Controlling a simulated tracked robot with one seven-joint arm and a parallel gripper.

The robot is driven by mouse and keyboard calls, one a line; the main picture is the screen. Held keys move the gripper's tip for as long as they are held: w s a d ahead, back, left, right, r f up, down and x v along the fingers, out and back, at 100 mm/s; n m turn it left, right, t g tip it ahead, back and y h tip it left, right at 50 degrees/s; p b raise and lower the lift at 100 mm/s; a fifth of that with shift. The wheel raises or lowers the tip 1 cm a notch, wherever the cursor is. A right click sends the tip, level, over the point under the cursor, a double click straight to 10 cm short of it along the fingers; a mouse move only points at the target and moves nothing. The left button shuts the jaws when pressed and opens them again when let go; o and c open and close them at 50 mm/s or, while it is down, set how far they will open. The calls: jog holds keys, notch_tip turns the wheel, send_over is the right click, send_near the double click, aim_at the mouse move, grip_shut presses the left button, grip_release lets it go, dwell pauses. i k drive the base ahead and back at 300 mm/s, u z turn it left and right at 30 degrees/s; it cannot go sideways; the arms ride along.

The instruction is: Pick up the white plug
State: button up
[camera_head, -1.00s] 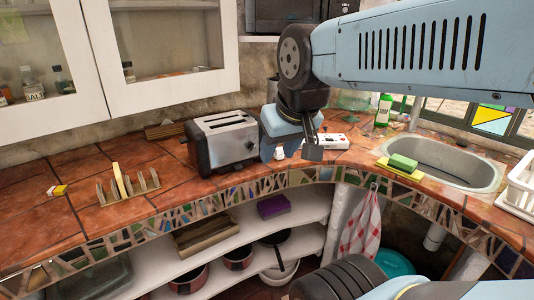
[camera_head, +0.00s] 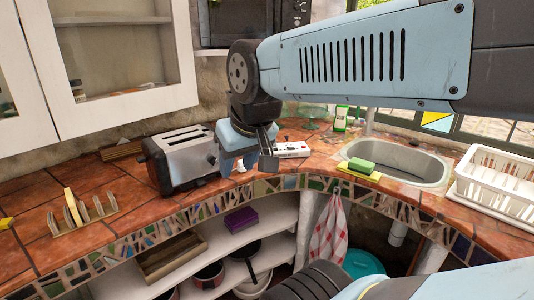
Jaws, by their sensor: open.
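A small white object that looks like the plug (camera_head: 241,168) lies on the tiled counter just right of the toaster, mostly hidden behind my gripper. My gripper (camera_head: 250,163) points down over the counter beside the toaster. It is open, with nothing seen between its fingers. It overlaps the plug in the picture; I cannot tell the gap between them. A white power strip (camera_head: 291,149) lies just right of my gripper.
A metal toaster (camera_head: 185,158) stands close on the left. A toast rack (camera_head: 78,218) is farther left. A green sponge (camera_head: 362,167) rests before the sink (camera_head: 400,161). A white dish rack (camera_head: 496,184) stands at the right. Open shelves lie below the counter's mosaic edge.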

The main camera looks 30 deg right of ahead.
aim_at(240, 168)
jog(key=k, duration=1.3)
jog(key=z, duration=0.25)
jog(key=i, duration=0.8)
jog(key=z, duration=0.7)
jog(key=i, duration=0.95)
jog(key=z, duration=0.2)
